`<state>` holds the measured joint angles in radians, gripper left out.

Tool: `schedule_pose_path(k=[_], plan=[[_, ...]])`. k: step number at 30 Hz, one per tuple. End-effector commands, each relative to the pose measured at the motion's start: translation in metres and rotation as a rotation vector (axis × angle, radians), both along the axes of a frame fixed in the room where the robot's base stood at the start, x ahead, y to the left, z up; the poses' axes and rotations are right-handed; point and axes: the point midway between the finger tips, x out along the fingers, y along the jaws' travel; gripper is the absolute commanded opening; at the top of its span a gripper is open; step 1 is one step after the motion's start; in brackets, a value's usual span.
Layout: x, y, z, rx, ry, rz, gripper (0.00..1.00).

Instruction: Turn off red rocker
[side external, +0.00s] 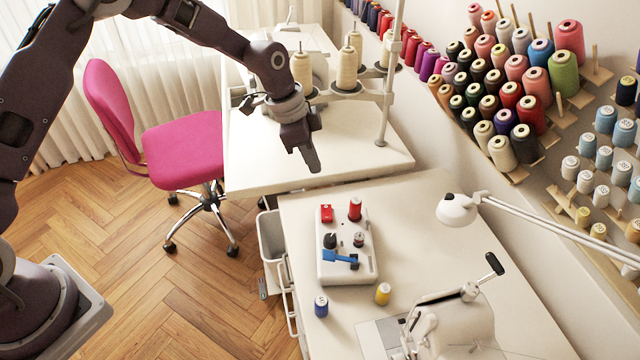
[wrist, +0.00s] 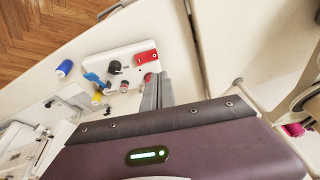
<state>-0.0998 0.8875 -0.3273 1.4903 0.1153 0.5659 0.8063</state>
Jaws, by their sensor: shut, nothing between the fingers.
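The red rocker (side external: 327,213) sits at the far left corner of a white control box (side external: 347,273) on the front table. It also shows in the wrist view (wrist: 146,57), just beyond the fingertips in the picture. Which way the rocker is tipped is too small to tell. My gripper (side external: 315,168) is shut and empty, pointing down above the gap between the tables, apart from the box. Its fingers also show in the wrist view (wrist: 157,80). They partly cover a red spool-like part (side external: 355,209) beside the rocker.
The box also bears a black knob (side external: 330,240) and a blue lever (side external: 340,260). A blue spool (side external: 321,306) and a yellow spool (side external: 383,294) stand in front. A sewing machine (side external: 450,325) and a white lamp (side external: 458,209) are to the right. The rear table (side external: 270,170) holds cream cones.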

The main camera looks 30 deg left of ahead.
Motion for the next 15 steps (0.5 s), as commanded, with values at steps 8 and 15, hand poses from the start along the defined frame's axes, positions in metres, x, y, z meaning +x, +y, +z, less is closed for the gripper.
schedule_pose_path(k=[8, 15], plan=[[0.001, 0.011, 0.027, -0.001, 0.001, 0.0, 0.0], [0.001, 0.011, 0.027, -0.001, 0.001, 0.0, 0.0]])
